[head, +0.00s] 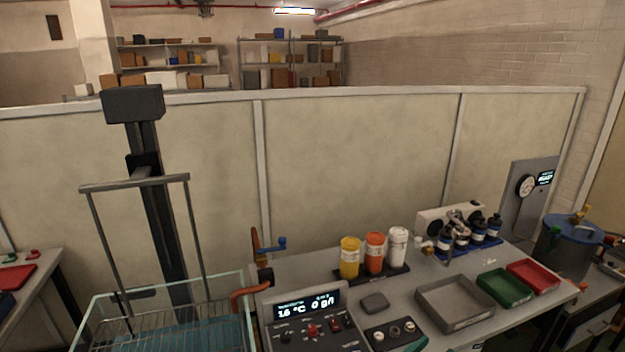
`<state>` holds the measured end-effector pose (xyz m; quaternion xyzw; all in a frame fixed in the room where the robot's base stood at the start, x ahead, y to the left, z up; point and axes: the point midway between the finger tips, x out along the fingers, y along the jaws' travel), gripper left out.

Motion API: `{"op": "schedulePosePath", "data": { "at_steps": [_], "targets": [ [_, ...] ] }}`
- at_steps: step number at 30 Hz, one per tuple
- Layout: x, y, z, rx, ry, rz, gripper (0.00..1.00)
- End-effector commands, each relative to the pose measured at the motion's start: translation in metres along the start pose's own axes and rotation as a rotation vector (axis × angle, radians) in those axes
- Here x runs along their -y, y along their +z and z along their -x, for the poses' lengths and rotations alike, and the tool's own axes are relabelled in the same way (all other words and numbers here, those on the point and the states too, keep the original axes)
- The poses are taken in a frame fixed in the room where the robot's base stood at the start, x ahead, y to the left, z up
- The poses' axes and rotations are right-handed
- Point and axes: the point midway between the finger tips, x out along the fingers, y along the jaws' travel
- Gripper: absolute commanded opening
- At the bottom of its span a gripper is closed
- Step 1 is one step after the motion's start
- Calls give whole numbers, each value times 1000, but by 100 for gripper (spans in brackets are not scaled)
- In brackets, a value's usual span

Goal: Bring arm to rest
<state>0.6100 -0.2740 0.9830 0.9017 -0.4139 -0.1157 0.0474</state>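My gripper and arm do not show in the head view, so I cannot see whether the gripper is open or shut. A yellow cylinder (350,259), an orange cylinder (375,252) and a white cylinder (398,247) stand upright in a row on a dark base (372,276) on the grey workbench (405,287).
A glass-walled tank (110,328) with a wire rack and a tall dark column (160,222) stands at left. A lit control panel (312,322) is at front. Grey (455,304), green (505,289) and red (533,275) trays lie right. A blue-lidded drum (569,229) stands far right.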

Motion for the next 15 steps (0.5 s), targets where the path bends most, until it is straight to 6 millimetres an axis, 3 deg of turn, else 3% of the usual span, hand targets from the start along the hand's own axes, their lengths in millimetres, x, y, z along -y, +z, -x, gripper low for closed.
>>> {"op": "schedulePosePath", "data": {
  "at_steps": [8,15],
  "targets": [
    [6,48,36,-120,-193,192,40],
    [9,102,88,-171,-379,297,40]
  ]
}}
